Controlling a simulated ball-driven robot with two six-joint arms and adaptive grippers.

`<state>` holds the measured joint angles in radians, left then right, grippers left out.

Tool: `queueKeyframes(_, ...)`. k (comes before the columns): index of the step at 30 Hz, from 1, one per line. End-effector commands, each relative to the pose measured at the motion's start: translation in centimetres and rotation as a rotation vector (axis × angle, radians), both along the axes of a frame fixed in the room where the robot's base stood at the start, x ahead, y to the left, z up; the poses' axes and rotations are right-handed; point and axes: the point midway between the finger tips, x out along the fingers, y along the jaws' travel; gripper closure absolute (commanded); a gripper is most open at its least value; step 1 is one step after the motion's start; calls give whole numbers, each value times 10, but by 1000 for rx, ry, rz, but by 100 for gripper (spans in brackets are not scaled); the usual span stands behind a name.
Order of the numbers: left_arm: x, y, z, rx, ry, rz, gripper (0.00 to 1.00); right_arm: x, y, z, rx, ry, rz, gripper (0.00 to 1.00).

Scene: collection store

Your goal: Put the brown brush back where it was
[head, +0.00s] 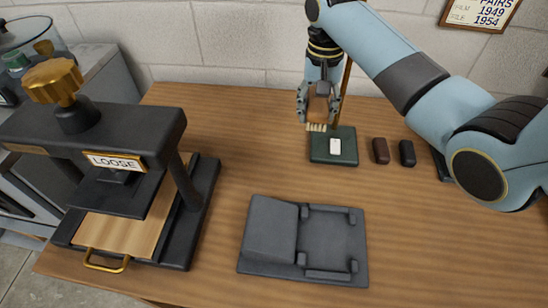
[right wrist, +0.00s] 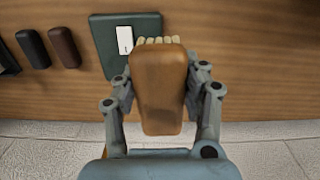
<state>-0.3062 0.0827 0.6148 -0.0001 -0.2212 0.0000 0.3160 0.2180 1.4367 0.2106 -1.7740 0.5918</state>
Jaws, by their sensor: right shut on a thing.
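The brown brush (right wrist: 159,90) has a brown block-like body and a row of pale bristles. My right gripper (right wrist: 160,88) is shut on it, one finger on each side. In the head view the brush (head: 318,108) is held above the back edge of a dark green mat (head: 347,152), bristles downward, partly hidden by my right gripper (head: 318,103). A small white block (head: 335,146) lies on the mat, just in front of the brush. The mat also shows in the right wrist view (right wrist: 112,45). My left gripper is not in view.
A dark brown case (head: 381,150) and a black case (head: 407,153) lie right of the mat. A grey cradle (head: 270,232) sits at the front middle. A black press labelled LOOSE (head: 113,161) stands at left. Bare wood (head: 235,140) lies between press and mat.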

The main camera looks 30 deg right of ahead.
Motion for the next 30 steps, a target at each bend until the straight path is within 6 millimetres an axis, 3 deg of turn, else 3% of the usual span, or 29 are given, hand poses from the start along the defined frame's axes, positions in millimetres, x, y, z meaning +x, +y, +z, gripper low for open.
queueKeyframes(4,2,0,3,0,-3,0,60,-5,21,-10,23,25,-32,100)
queueKeyframes(15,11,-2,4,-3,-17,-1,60,-9,103,-61,20,21,-28,100)
queueKeyframes(20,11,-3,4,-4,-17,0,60,-10,115,-69,18,19,-29,100)
queueKeyframes(27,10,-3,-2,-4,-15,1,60,-11,116,-103,16,21,-28,100)
queueKeyframes(30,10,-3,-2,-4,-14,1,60,-10,115,-109,16,19,-28,100)
